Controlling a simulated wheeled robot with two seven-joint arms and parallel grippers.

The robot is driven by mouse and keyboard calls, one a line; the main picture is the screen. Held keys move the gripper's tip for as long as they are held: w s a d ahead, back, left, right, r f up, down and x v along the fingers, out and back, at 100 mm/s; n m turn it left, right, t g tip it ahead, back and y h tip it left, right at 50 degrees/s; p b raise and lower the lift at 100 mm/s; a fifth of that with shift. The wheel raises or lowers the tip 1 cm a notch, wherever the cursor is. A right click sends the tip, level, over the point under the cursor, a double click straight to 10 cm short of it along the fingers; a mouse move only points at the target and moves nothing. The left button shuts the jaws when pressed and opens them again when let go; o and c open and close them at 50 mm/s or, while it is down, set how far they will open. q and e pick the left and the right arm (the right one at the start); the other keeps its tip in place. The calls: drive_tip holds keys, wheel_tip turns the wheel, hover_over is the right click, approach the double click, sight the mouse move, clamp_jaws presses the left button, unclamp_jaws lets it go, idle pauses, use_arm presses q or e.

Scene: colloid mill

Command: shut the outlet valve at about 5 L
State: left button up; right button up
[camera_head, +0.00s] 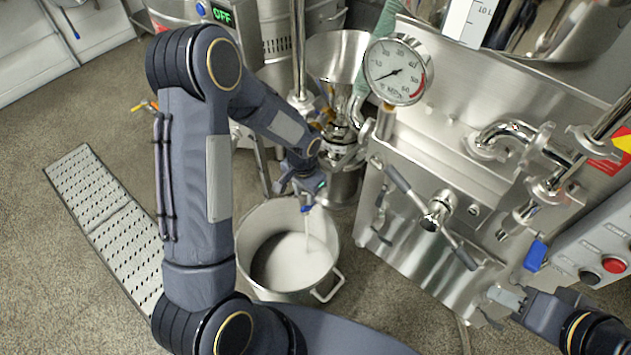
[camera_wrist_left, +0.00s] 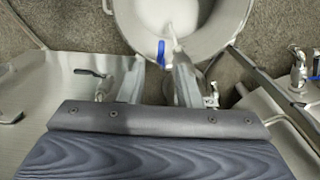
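The outlet valve's blue handle (camera_head: 306,208) is by my left gripper (camera_head: 303,190), above the pot. In the left wrist view the blue handle (camera_wrist_left: 161,53) sits between the spread fingertips of the left gripper (camera_wrist_left: 157,68), with gaps beside it. A thin white stream (camera_head: 307,228) falls into the steel pot (camera_head: 328,232), which holds white liquid (camera_head: 300,258). The stream (camera_wrist_left: 172,32) also shows in the wrist view. A white scale (camera_head: 470,20) marked 10 L is cut off at the top, and its lower marks are not readable. My right gripper (camera_head: 505,298) is at lower right; its finger gap is unclear.
A steel machine with a pressure gauge (camera_head: 397,70) and a cross handle (camera_head: 437,213) stands on the right. A blue lever (camera_head: 536,255) and a red button (camera_head: 613,265) are near my right arm. A perforated grate (camera_head: 100,220) lies on the floor at left.

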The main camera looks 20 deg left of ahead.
sight(306, 206)
use_arm(q)
drive_tip(key=shift+w+f, duration=0.3)
drive_tip(key=shift+f, duration=0.1)
wheel_tip(306, 206, down, 7)
drive_tip(key=shift+f+b, duration=0.15)
drive_tip(key=shift+b, duration=0.45)
drive_tip(key=shift+s, duration=0.1)
clamp_jaws()
